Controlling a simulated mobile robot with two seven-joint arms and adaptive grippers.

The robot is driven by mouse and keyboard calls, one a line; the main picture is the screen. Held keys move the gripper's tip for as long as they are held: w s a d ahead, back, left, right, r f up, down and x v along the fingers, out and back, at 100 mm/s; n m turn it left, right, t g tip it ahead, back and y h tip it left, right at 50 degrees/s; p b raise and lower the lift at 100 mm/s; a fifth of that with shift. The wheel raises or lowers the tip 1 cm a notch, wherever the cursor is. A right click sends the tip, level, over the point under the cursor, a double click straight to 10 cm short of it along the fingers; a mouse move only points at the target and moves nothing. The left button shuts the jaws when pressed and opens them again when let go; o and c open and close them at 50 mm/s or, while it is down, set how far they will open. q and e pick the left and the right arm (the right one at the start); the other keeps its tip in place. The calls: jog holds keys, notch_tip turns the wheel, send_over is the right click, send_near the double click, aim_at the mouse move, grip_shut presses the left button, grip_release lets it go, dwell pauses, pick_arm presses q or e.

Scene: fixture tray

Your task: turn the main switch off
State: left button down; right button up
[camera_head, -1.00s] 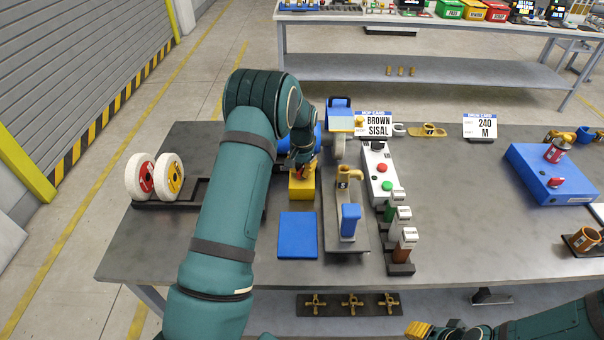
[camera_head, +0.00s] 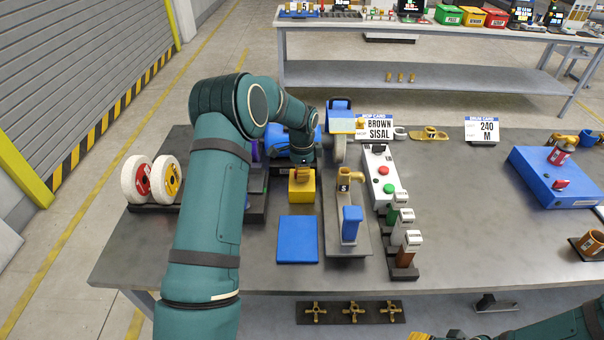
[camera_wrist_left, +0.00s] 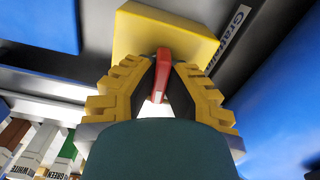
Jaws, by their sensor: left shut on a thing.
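The main switch is a yellow box (camera_head: 302,190) with a red lever, standing on the table behind a blue plate. In the left wrist view the yellow box (camera_wrist_left: 150,38) fills the top middle and its red lever (camera_wrist_left: 163,75) lies between my fingers. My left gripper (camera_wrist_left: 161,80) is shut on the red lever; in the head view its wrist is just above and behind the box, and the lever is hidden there. My right gripper (camera_head: 420,337) is only partly in view at the bottom edge; its jaws cannot be made out.
The blue plate (camera_head: 297,240) lies in front of the box. A fixture with a brass post and blue block (camera_head: 351,222) stands close on the right. Beyond it is a grey control box (camera_head: 379,172) with red and green buttons. White wheels (camera_head: 135,180) stand at left.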

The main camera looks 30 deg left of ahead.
pick_arm(q)
jog(key=shift+s+f+m, duration=0.1)
jog(key=shift+f+m, duration=0.05)
jog(key=shift+m, duration=0.45)
jog(key=c, duration=1)
grip_release()
notch_tip(320, 180, up, 12)
jog(key=shift+r, duration=0.1)
